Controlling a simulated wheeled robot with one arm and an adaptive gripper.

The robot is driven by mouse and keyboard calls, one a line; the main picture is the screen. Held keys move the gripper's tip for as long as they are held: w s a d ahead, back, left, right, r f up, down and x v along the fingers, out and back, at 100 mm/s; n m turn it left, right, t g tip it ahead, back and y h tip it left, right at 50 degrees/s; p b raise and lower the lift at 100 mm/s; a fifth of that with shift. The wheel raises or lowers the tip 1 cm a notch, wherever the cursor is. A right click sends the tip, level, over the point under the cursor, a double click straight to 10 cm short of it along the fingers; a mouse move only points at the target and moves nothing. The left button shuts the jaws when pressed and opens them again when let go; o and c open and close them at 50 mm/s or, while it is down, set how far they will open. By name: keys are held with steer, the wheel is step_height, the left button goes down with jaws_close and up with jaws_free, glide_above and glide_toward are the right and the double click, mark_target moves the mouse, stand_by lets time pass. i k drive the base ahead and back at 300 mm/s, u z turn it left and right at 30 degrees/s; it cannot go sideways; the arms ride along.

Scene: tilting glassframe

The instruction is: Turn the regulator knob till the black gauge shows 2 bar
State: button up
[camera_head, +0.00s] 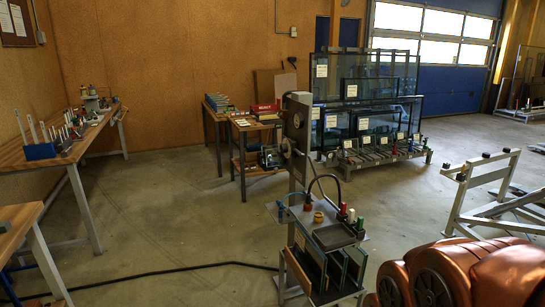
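A small work stand with a grey upright post (298,172) stands in the middle foreground. A small yellow knob-like part (318,217) sits on its top plate, and a thin black hose (323,177) arches above the plate. A round disc-like part (287,147) is on the post's left side; I cannot tell if it is a gauge. I cannot identify the regulator knob or the black gauge for certain, and no reading is legible. My gripper is not in view.
Bottles with red, white and green tops (351,216) stand on the stand's right side. A black cable (170,271) crosses the floor at left. Workbenches (82,150) line the left wall. Glass racks (365,90) stand behind, and a grey metal frame (485,190) at right. Floor left of the stand is mostly clear.

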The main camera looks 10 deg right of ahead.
mark_target(284, 148)
steer(key=u, duration=0.6)
steer(key=i, duration=1.55)
steer(key=u, duration=0.55)
steer(key=i, duration=0.7)
steer(key=z, duration=0.1)
